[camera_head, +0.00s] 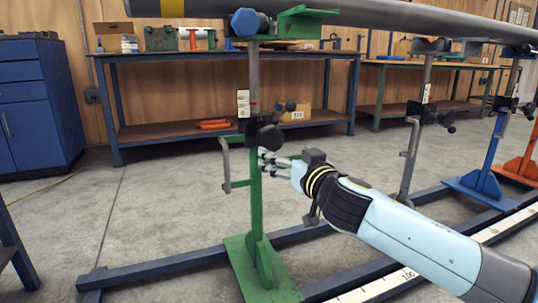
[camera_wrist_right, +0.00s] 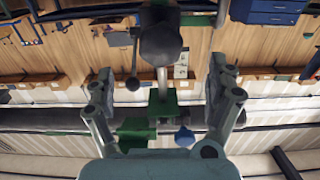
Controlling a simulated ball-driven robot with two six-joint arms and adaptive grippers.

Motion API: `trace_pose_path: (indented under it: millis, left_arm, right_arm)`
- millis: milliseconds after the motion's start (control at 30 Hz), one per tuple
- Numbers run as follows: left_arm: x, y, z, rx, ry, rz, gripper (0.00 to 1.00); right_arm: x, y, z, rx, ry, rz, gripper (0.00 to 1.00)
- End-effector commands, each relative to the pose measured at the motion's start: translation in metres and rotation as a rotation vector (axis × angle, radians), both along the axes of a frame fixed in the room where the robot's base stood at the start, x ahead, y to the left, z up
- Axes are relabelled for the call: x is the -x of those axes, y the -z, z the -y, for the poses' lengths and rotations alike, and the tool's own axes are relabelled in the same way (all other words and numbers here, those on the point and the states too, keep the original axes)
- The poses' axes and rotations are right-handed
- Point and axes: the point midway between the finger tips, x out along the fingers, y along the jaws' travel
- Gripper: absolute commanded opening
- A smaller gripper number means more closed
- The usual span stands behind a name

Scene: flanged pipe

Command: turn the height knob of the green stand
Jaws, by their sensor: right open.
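The green stand (camera_head: 255,205) stands upright left of centre in the head view, its green foot on the floor and a grey post rising to the pipe. Its dark round height knob (camera_head: 267,137) sits at the collar; in the wrist view the knob (camera_wrist_right: 160,42) shows large, ahead of the fingers and roughly midway between them. My right gripper (camera_head: 272,160) is open and empty, just below and right of the knob. In the wrist view its fingers (camera_wrist_right: 163,80) are spread wide; I see no clear contact with the knob. My left gripper is out of view.
A long grey pipe (camera_head: 345,13) rests across the stand tops. A small lever with a ball end (camera_head: 291,106) and a grey crank handle (camera_head: 226,165) sit near the knob. Blue (camera_head: 480,188) and orange (camera_head: 520,168) stands are at right. Workbenches line the back wall.

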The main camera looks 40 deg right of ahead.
Motion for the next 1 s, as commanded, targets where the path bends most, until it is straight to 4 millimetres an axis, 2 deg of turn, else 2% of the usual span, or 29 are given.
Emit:
trace_pose_path:
  millis: [500,700,967,1000]
  left_arm:
    - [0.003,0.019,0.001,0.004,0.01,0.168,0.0]
    - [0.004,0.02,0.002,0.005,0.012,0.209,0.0]
    - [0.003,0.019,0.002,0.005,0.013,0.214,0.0]
    - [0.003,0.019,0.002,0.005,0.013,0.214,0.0]
  right_arm:
    - [-0.087,0.0,0.02,-0.002,-0.001,0.001,0.89]
    - [-0.101,-0.002,0.024,-0.003,-0.002,0.002,0.89]
    - [-0.102,-0.002,0.024,-0.001,-0.002,0.002,0.89]
    - [-0.102,-0.002,0.024,-0.001,-0.002,0.002,0.83]
